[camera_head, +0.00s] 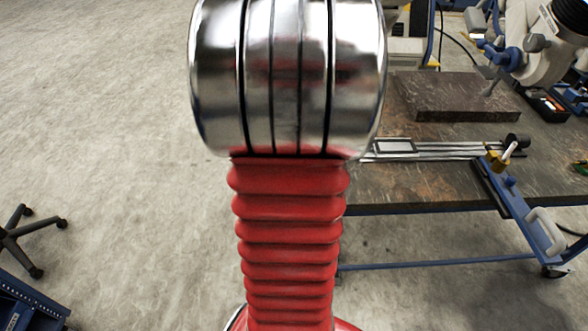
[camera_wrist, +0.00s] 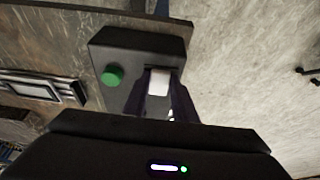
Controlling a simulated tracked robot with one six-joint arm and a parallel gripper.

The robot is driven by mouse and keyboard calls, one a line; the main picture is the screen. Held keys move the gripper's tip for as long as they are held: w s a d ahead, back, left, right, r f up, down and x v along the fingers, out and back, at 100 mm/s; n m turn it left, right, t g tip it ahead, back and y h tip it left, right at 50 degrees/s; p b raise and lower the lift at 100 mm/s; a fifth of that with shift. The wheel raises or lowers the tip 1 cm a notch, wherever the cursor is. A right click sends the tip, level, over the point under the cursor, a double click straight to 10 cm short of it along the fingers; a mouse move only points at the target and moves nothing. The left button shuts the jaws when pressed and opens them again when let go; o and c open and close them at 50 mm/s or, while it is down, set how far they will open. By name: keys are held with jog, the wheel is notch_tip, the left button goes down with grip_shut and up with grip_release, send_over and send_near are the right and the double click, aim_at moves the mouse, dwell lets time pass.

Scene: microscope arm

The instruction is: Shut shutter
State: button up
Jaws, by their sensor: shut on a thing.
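In the wrist view a dark box (camera_wrist: 124,46) stands at the edge of the worktable, with a round green button (camera_wrist: 112,75) on its face. A small white block (camera_wrist: 158,84) is on the same face, to the right of the button. My gripper (camera_wrist: 162,75) reaches up to the box, and its two dark fingers are shut on the white block, one on each side. I cannot tell whether this block is the shutter's handle. The head view does not show the box or my gripper; my own arm fills its middle.
The dark worktable (camera_head: 420,185) is at the right in the head view.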

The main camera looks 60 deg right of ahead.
jog(key=shift+w+d+r+g+y, duration=0.1)
jog(key=shift+d+g+y, duration=0.3)
jog(key=shift+y, duration=0.5)
jog(key=shift+d+r+g+y, duration=0.1)
jog(key=shift+d+g+y, duration=0.15)
jog(key=shift+g+y, duration=0.45)
jog(key=o, duration=1)
jog(key=shift+o, duration=0.2)
jog(key=shift+w+r, duration=0.1)
jog(key=shift+r, duration=0.05)
jog(key=shift+r, duration=0.65)
notch_tip(320, 180, up, 12)
jog(key=shift+r, duration=0.1)
